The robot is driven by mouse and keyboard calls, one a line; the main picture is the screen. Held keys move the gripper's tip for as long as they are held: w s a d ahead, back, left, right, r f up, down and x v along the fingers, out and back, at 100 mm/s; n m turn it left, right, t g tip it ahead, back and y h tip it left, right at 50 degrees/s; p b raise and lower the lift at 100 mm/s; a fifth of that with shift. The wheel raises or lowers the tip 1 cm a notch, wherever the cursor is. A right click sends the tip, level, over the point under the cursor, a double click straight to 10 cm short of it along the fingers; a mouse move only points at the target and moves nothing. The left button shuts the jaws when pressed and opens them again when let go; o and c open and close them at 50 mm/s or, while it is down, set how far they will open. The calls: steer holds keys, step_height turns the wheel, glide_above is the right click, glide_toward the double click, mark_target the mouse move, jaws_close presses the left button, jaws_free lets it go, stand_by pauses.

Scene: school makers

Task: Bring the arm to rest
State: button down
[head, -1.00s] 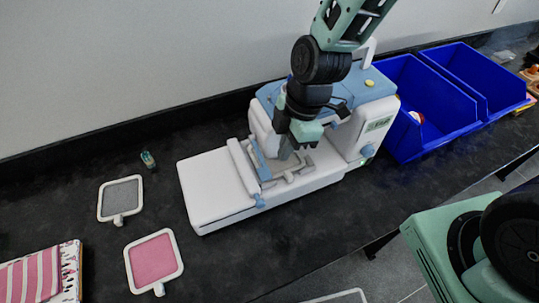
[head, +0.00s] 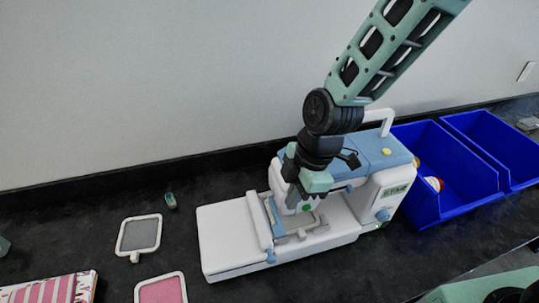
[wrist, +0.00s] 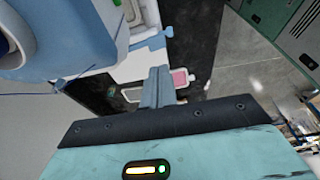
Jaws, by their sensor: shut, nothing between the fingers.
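My gripper (head: 294,196) hangs from my raised green arm in front of the white and blue embroidery machine (head: 375,190), over its bed. In the wrist view its two fingers (wrist: 157,88) are together with nothing between them. The machine's head also fills the upper left of the wrist view (wrist: 90,35). A small embroidery frame (head: 297,228) sits on the machine bed below and behind the gripper. Part of it is hidden by the gripper.
Two blue bins (head: 450,180) stand right of the machine. A grey hoop (head: 139,235), a pink hoop (head: 161,290), a small spool (head: 171,200) and striped fabric (head: 50,288) lie to the left. Wall runs behind the black worktop.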

steer(key=s+d+r+m+h+b, duration=0.1)
steer(key=s+d+m+b, duration=0.1)
steer(key=s+m+b, duration=0.2)
steer(key=s+d+r+m+h+b, duration=0.1)
steer(key=s+d+r+m+b, duration=0.1)
steer(key=s+m+b, duration=0.3)
steer(key=s+d+m, duration=0.1)
steer(key=s+m, duration=0.2)
steer(key=s, duration=0.2)
steer(key=shift+s+d+r+m+t, duration=0.2)
steer(key=shift+s+d+m+t, duration=0.1)
steer(key=shift+s, duration=0.1)
